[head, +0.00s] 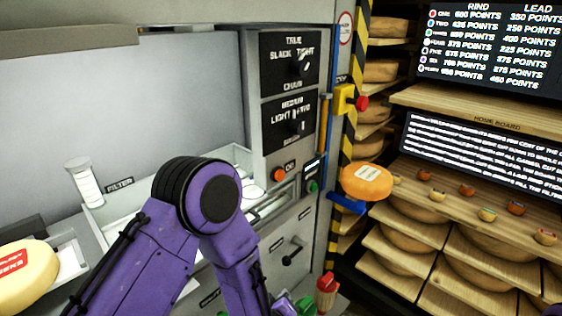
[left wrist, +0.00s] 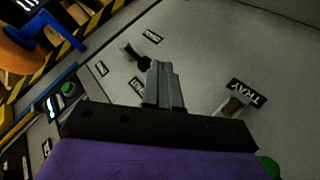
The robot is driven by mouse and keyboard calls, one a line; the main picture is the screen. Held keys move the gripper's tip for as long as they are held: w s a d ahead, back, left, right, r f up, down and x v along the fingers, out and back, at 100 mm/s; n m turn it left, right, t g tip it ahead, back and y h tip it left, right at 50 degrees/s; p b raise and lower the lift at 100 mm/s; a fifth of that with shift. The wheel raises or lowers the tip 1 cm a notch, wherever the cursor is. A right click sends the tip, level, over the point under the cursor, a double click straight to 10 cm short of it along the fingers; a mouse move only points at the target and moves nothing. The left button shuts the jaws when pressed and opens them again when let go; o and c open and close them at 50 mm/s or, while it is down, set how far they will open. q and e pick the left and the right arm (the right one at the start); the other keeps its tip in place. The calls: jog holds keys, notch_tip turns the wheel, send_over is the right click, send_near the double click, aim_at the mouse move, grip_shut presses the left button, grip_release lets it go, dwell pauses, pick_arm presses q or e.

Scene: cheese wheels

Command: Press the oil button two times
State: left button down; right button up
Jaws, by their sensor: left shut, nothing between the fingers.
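An orange-red round button (head: 278,175) sits on the grey machine front in the head view, with a small dark label beside it that is too blurred to read surely. A green button (head: 312,187) is to its right, below a small dark display. The green button also shows in the left wrist view (left wrist: 68,88), at the left. My left arm reaches down in front of the machine in the head view. My left gripper (left wrist: 165,85) is shut and empty in the left wrist view, in front of the grey panel and apart from the green button. My right gripper is out of view.
Dark selector panels (head: 291,60) with knobs are above the buttons. A yellow box with a red button (head: 362,103) is on the striped post. An orange cheese wheel (head: 366,181) rests on a blue holder. A TRAY label (left wrist: 247,92) and knobs are on the lower panel. Shelves stand right.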

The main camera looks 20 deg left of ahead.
aim_at(280, 175)
pick_arm(q)
jog(key=w+d+r+n+t+y+p, duration=0.1)
jog(key=w+d+r+n+t+y, duration=0.1)
jog(key=r+n, duration=0.5)
jog(key=w+d+r+n+t+y+p, duration=0.1)
jog(key=w+d+r+n+t+y, duration=0.1)
jog(key=r+n, duration=0.6)
jog(key=w+d+r+n+t+y+p, duration=0.1)
jog(key=w+r+n, duration=0.3)
jog(key=r, duration=0.9)
jog(key=n+t+y, duration=0.1)
jog(key=n, duration=0.2)
jog(key=shift+w+d+n+y, duration=0.2)
jog(key=shift+d+n+y, duration=0.1)
jog(key=shift+d+y, duration=0.1)
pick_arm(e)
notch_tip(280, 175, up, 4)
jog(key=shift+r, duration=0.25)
pick_arm(q)
jog(key=shift+p, duration=0.3)
jog(key=w+a+p, duration=0.1)
jog(key=w+a, duration=0.2)
jog(key=a, duration=0.5)
jog(key=shift+a, duration=0.15)
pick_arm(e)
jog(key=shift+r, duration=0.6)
pick_arm(q)
jog(key=shift+f, duration=0.1)
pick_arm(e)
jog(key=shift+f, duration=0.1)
